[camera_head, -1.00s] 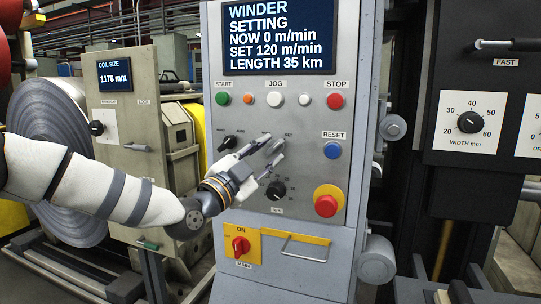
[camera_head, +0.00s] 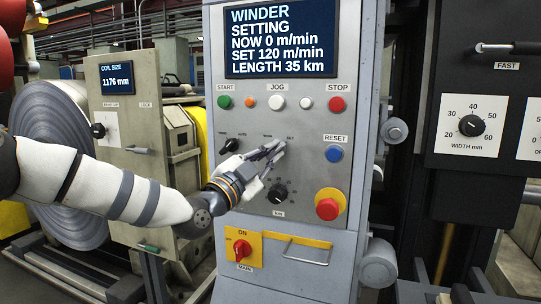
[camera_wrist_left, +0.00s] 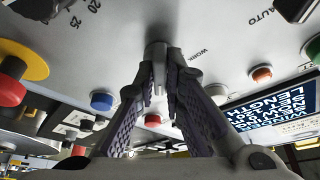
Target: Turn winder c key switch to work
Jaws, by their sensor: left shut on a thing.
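The winder panel (camera_head: 310,115) stands in the middle of the head view, with its screen reading WINDER SETTING. The key switch is covered by my fingers in the head view, below the small WORK and SET labels (camera_head: 290,137). In the left wrist view a small grey key piece (camera_wrist_left: 156,50) shows at the fingertips, near the WORK label (camera_wrist_left: 200,52). My left gripper (camera_head: 275,152) is at the panel with its fingers drawn together on the key. It also fills the middle of the left wrist view (camera_wrist_left: 158,80). Which way the key points is hidden. My right gripper is out of view.
A black selector knob (camera_head: 229,146) is left of my fingers, and a black dial (camera_head: 277,193) is just below. The blue RESET button (camera_head: 333,154) and red emergency stop (camera_head: 327,207) are to the right. The red main switch (camera_head: 242,249) is lower down.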

